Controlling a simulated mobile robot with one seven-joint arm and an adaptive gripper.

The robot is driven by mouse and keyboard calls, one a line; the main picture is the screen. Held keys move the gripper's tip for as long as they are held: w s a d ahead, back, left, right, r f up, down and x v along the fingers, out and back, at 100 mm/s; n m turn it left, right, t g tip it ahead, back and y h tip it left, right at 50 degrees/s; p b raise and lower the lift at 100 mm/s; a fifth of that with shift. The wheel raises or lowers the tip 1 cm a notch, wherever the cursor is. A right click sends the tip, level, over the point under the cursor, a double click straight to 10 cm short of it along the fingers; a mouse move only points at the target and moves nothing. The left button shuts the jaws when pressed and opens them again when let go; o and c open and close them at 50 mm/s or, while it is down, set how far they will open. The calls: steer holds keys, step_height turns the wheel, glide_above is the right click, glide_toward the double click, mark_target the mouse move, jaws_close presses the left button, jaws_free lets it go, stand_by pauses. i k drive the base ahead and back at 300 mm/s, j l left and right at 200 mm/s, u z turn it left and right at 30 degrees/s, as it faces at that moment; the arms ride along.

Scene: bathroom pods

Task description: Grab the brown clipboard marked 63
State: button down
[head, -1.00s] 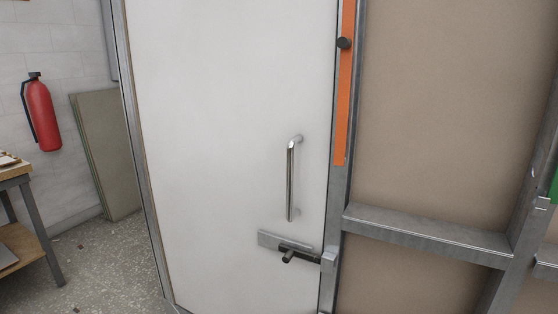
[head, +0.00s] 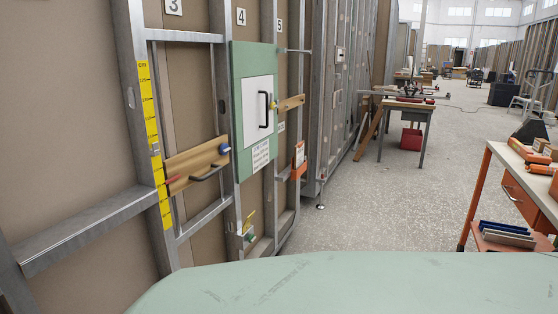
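I cannot make out a brown clipboard marked 63 in the head view. The framed wall carries a wooden board (head: 190,168) with a dark handle and a blue knob. A green panel (head: 240,125) with a white door and black handle is right of it, with a printed sheet (head: 261,156) low on it. A small orange item (head: 299,158) with a pale label hangs further right. My gripper is not in view.
An orange-legged workbench (head: 522,180) with boxes and tools stands at the right. Another bench (head: 408,107) stands further back, a red bin (head: 411,139) below it. Open speckled floor (head: 370,205) lies between. A pale green surface (head: 360,285) fills the bottom edge.

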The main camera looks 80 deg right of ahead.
mark_target(299, 149)
steer(key=z, duration=2.8)
steer(key=i+l+u, duration=0.1)
steer(key=i+l, duration=0.15)
steer(key=i+l+u, duration=0.15)
steer(key=i+l, duration=0.15)
steer(key=i+l+u, duration=0.1)
steer(key=i+l, duration=0.25)
steer(key=i+l+u, duration=0.1)
steer(key=i+l, duration=0.2)
steer(key=i+l+u, duration=0.15)
steer(key=i+l, duration=0.15)
steer(key=l, duration=0.15)
steer(key=i+l+u, duration=0.1)
steer(key=i+l, duration=0.15)
steer(key=l, duration=0.15)
steer(key=i+l+u, duration=0.1)
steer(key=i+l, duration=0.15)
steer(key=l, duration=0.15)
steer(key=i+l+u, duration=0.1)
steer(key=l, duration=0.35)
steer(key=i+l, duration=0.2)
steer(key=i, duration=0.35)
steer(key=i+l, duration=0.15)
steer(key=i, duration=0.45)
steer(key=u, duration=0.05)
